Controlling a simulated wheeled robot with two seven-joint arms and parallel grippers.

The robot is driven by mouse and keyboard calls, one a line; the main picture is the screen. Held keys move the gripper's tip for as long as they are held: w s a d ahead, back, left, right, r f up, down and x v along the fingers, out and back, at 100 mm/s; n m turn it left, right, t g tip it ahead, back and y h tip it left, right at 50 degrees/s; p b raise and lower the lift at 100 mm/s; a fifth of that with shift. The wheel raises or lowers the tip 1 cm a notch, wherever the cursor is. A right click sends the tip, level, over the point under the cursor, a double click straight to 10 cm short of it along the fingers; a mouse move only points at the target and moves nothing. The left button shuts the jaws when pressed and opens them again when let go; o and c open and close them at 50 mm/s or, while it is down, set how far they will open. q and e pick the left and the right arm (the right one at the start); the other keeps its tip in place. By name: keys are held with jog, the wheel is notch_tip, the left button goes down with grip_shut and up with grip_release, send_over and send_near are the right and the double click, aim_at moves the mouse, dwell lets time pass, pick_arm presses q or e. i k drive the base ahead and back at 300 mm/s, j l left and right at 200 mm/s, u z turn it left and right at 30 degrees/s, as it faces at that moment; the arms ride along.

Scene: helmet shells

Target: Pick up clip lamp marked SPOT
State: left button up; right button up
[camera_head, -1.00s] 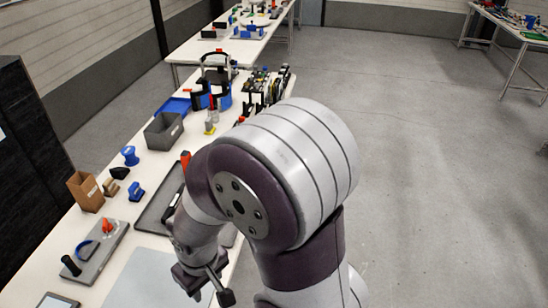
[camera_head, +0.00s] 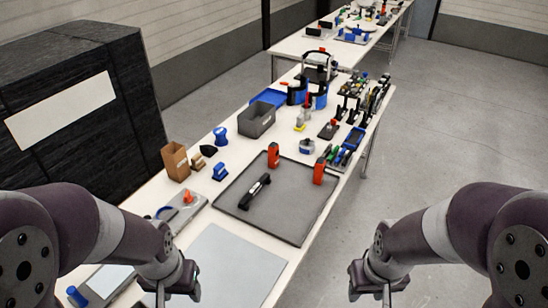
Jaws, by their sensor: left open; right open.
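A dark grey tray (camera_head: 285,215) lies on the near table. In it are an orange-red upright item (camera_head: 273,156) at the back left, another orange-red upright item (camera_head: 319,171) at the back right, and a black item with white parts (camera_head: 255,191) lying slanted at the left. I cannot read any marking, so I cannot tell which one is the clip lamp marked SPOT. My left gripper (camera_head: 168,294) is open and empty at the bottom, in front of the tray and to its left. My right gripper (camera_head: 386,297) is open and empty at the bottom, right of the table.
A light grey mat (camera_head: 228,268) lies in front of the tray. Left of the tray are a brown box (camera_head: 175,161), blue pieces (camera_head: 220,136) and a grey board (camera_head: 186,211). A grey bin (camera_head: 256,119) and racks of tools (camera_head: 352,100) stand behind. A black cabinet (camera_head: 130,110) is at the left.

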aim_at(273, 160)
jog(key=i+l+u, duration=0.1)
jog(key=i+l, duration=0.2)
jog(key=i+l+u, duration=0.15)
jog(key=i+l, duration=0.15)
jog(key=i+l+u, duration=0.1)
jog(key=i+l, duration=0.15)
jog(key=l, duration=0.15)
jog(key=i+l+u, duration=0.15)
jog(key=i+l, duration=0.15)
jog(key=i+l+u, duration=0.1)
jog(key=l, duration=0.35)
jog(key=i+l+u, duration=0.1)
jog(key=i+l, duration=0.25)
jog(key=i+l+u, duration=0.15)
jog(key=l, duration=0.4)
jog(key=i+l+u, duration=0.1)
jog(key=i+l, duration=0.15)
jog(key=l, duration=0.2)
